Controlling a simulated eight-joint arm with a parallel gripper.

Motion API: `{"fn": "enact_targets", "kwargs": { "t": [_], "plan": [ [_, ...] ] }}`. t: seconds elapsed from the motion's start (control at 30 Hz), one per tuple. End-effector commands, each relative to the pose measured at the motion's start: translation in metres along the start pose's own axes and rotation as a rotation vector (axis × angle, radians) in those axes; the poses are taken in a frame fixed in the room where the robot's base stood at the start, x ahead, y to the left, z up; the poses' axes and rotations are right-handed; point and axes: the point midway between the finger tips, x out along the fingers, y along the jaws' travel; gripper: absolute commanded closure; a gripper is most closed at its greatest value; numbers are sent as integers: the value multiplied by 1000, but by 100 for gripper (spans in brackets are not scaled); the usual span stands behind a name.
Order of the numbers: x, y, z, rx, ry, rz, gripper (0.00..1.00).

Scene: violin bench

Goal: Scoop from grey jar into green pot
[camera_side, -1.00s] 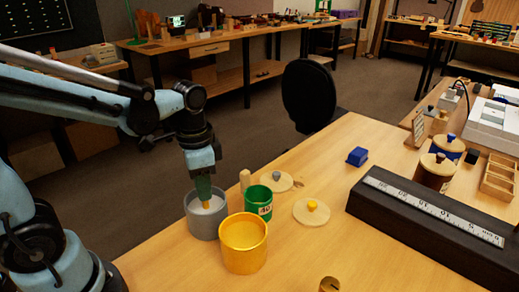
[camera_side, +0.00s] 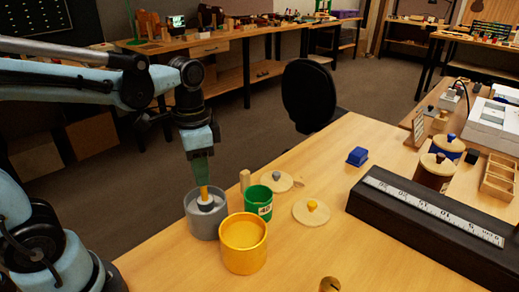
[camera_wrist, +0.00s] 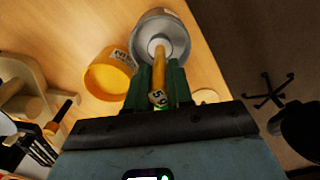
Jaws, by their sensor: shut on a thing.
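The grey jar (camera_side: 204,227) stands open on the bench and holds pale material. My gripper (camera_side: 203,183) is above it, shut on the yellow handle of a scoop (camera_side: 205,204). The wrist view shows the handle between my green fingers (camera_wrist: 165,85), pointing into the grey jar (camera_wrist: 178,24).
An open yellow pot (camera_side: 244,258) stands close in front of the grey jar and green pot. A wooden peg (camera_side: 245,180) and two knobbed lids (camera_side: 311,214) are nearby.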

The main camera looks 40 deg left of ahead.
Motion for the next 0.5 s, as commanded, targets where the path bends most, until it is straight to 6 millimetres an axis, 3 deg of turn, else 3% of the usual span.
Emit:
{"fn": "enact_targets", "kwargs": {
  "t": [0.5],
  "plan": [
    [-48,0,0,0,0,0,100]
  ]
}}
